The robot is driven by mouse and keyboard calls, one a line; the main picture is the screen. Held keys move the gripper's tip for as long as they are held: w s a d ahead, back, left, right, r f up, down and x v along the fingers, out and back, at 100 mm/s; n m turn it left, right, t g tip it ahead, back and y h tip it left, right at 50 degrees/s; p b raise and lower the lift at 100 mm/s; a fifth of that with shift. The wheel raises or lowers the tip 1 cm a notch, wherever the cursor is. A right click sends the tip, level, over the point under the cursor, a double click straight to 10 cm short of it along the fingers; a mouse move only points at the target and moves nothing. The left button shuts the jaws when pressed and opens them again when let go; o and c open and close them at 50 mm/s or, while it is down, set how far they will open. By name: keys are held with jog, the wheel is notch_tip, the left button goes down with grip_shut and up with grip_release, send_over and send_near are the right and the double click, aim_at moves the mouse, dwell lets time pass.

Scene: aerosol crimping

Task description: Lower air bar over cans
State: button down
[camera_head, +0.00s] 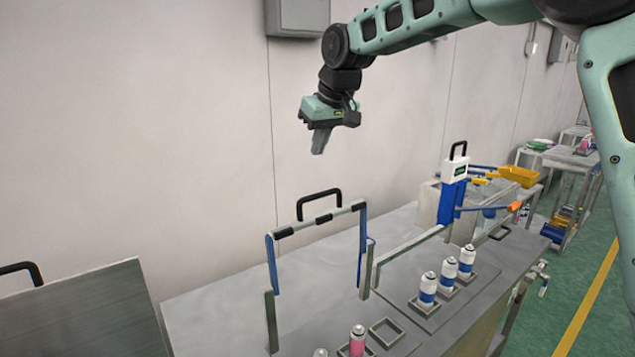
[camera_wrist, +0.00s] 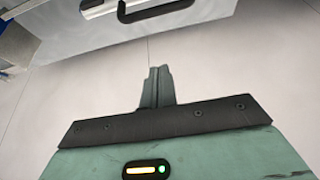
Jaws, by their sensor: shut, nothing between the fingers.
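The air bar (camera_head: 318,219) is a grey bar with dark sections and a black handle (camera_head: 320,193) on top, held between two blue arms on grey posts. It stands raised above the table in the head view. A pink-and-white can (camera_head: 357,341) sits in a square holder in front of it, and the top of another can (camera_head: 320,353) shows at the bottom edge. My gripper (camera_head: 318,145) is shut and empty, pointing down above the air bar near the wall, apart from it. In the wrist view my gripper (camera_wrist: 157,80) shows shut fingers, with a black handle beyond.
Several blue-and-white cans (camera_head: 428,288) stand in square holders to the right. A blue-and-white station (camera_head: 455,185) with a black handle and an orange-tipped lever (camera_head: 514,206) stands behind them. A grey panel (camera_head: 85,318) is at left.

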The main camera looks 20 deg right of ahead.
notch_tip(320, 180, down, 9)
jog(key=p, duration=0.5)
jog(key=shift+p, duration=0.35)
jog(key=shift+f+b, duration=0.2)
jog(key=shift+b, duration=0.15)
